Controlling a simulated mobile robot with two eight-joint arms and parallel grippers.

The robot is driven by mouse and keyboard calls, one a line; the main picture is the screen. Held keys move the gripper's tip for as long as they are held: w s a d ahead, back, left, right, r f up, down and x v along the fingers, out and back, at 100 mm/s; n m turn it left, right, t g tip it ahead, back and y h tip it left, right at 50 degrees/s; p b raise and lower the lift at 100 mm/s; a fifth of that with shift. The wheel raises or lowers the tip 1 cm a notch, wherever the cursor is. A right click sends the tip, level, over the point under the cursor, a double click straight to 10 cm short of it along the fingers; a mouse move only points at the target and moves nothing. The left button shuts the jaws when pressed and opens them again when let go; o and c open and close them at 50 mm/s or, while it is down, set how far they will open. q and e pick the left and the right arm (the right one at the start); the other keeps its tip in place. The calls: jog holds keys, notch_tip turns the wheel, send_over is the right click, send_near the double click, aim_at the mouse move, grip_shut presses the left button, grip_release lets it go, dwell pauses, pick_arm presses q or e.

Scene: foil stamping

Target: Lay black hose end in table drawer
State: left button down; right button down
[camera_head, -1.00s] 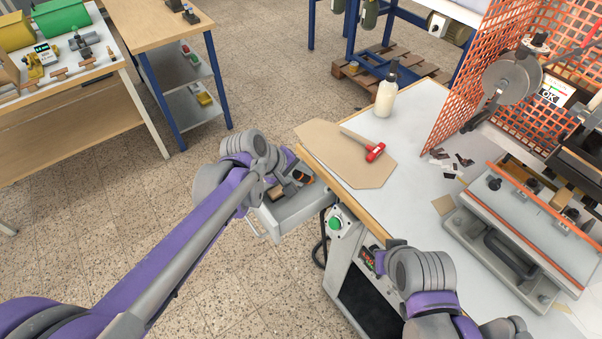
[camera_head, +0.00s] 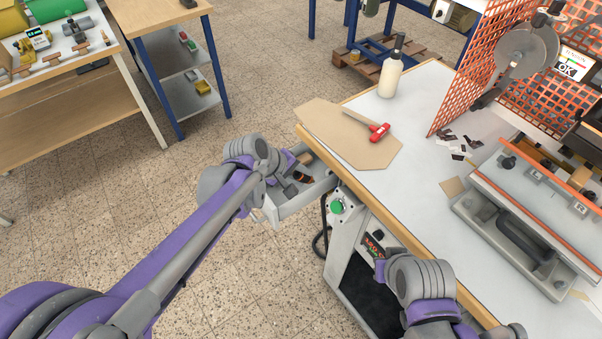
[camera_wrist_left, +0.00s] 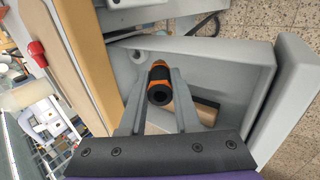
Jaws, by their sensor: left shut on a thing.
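The table drawer (camera_head: 298,203) is a grey open tray, pulled out from the left side of the work table. In the left wrist view its pale wall (camera_wrist_left: 225,52) runs behind my gripper. My left gripper (camera_wrist_left: 158,80) is shut on the black hose end (camera_wrist_left: 159,95), a short black piece with orange bands, between its two fingers. The gripper and the hose end are over or inside the drawer; I cannot tell whether the hose end touches the bottom. It also shows in the head view (camera_head: 303,179). My right gripper is not visible; only its arm shows.
The press (camera_head: 520,225) is at right. The floor left of the drawer is clear.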

pick_arm(q)
jog(key=shift+f, duration=0.5)
jog(key=c, duration=0.5)
grip_release()
jog(key=shift+c, duration=0.2)
jog(key=shift+r, duration=0.1)
jog(key=v, duration=1)
jog(key=shift+a+r, duration=0.2)
jog(key=shift+r, duration=0.05)
jog(key=shift+s, duration=0.15)
